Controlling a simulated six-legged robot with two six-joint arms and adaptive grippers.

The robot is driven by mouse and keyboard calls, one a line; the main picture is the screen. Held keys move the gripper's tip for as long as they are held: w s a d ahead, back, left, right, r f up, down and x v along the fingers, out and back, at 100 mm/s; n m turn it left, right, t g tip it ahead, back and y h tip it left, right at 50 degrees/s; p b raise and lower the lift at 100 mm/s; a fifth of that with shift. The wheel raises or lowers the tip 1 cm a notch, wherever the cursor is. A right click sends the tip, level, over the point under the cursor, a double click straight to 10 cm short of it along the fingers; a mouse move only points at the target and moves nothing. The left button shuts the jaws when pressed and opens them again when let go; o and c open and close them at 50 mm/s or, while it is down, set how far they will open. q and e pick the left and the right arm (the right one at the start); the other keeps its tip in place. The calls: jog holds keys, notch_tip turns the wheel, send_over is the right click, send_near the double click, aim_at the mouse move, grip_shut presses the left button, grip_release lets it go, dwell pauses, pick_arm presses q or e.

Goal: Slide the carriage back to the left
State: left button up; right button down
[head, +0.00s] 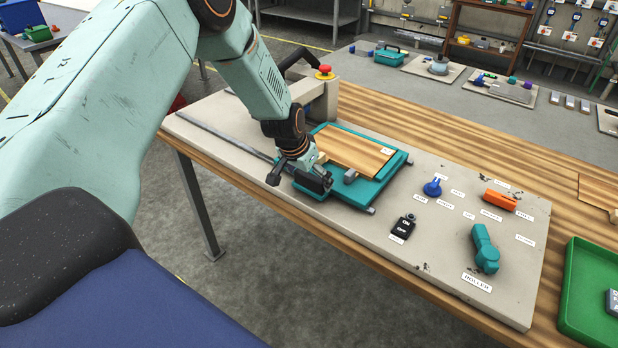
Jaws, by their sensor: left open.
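The teal carriage (381,188) sits on the rails of the pale base board, with a flat wooden panel (352,148) lying on it. A rail (215,129) runs bare to the left of the carriage. A small grey block (350,176) stands at the carriage's near edge. My left gripper (298,182) is open at the near left corner of the carriage, fingers low beside it. Whether a finger touches the carriage or a handle there is hidden by the gripper. My right gripper is out of the picture.
The press column with a red button (324,72) stands behind my left wrist. On the board to the right are a black on/off switch (402,228), a blue knob (432,187), an orange tool (499,200) and a teal roller (485,249). A green tray (567,300) is at far right.

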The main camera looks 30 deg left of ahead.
pick_arm(q)
jog(key=shift+d+r, duration=0.1)
jog(key=shift+d, duration=0.05)
jog(key=c, duration=1.5)
jog(key=shift+a, duration=0.25)
